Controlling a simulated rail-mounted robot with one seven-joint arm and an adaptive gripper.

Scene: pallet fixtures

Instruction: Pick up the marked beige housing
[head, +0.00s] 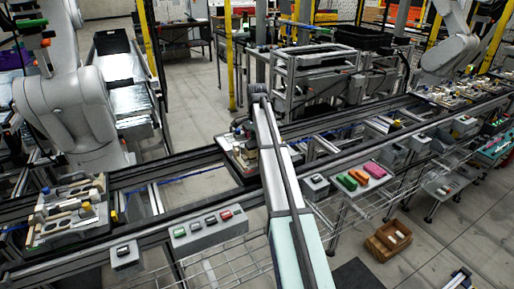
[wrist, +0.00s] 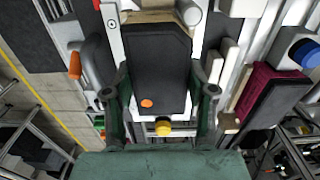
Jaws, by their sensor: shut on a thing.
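In the wrist view, my gripper (wrist: 159,92) has its two dark green fingers closed against the left and right sides of a block. I take this block for the marked housing (wrist: 152,60). Its face towards the camera looks dark, with an orange round mark low on it and a beige strip along its far edge. In the head view, my arm reaches to the pallet fixture (head: 238,160) on the middle of the rail line. The gripper and housing are hidden or too small to make out there. I cannot tell whether the housing is clear of the fixture.
In the wrist view, a yellow knob (wrist: 163,128) is close below the housing, a grey cylinder (wrist: 189,12) lies at its far right, and a dark magenta-edged block (wrist: 272,92) stands farther right. Another loaded pallet (head: 70,212) sits left on the rails. Button boxes (head: 208,230) line the front.

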